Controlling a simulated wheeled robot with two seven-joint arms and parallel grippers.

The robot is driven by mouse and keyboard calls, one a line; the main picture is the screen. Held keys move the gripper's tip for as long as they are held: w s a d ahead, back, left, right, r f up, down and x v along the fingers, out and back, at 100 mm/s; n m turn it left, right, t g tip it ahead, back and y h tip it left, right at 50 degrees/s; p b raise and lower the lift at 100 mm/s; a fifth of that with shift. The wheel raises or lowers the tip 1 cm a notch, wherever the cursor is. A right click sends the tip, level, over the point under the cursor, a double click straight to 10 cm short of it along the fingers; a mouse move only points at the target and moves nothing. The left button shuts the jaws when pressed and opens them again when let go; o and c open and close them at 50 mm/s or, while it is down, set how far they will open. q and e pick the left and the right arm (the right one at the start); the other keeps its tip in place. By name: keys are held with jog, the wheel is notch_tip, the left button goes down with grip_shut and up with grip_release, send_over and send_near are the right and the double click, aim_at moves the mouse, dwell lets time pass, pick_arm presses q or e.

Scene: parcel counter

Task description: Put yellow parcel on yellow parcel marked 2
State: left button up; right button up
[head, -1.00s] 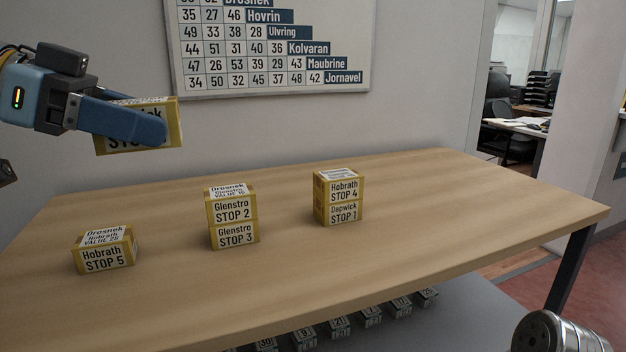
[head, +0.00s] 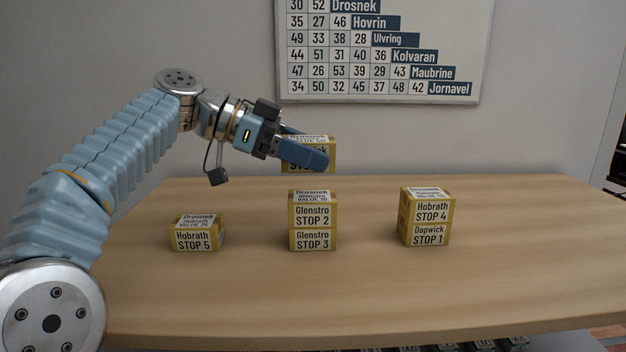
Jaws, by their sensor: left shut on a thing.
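My left gripper (head: 308,150) is shut on a yellow parcel (head: 322,145) with a white label. It holds the parcel in the air above the middle stack, with a gap between them. The gripper hides most of the front label. The yellow parcel marked STOP 2 (head: 312,213) sits upright on the parcel marked STOP 3 (head: 312,241), and its top is free. My right gripper is not in view.
A parcel marked STOP 5 (head: 197,236) stands alone at the left. At the right, the parcel marked STOP 4 (head: 432,208) sits on the parcel marked STOP 1 (head: 429,234). The wooden table (head: 400,290) is clear in front. A number chart (head: 385,50) hangs behind.

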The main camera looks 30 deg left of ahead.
aim_at(312, 196)
pick_arm(q)
jog(key=f, duration=0.1)
jog(key=w+f, duration=0.1)
jog(key=f, duration=0.1)
jog(key=w+f, duration=0.1)
jog(key=shift+a+f, duration=0.15)
jog(key=shift+a, duration=0.1)
jog(key=shift+s+f, duration=0.1)
jog(key=shift+f, duration=0.4)
jog(key=shift+f, duration=0.1)
jog(key=shift+f+b, duration=0.15)
jog(key=shift+b, duration=0.25)
jog(key=o, duration=1.1)
jog(key=shift+o, duration=0.2)
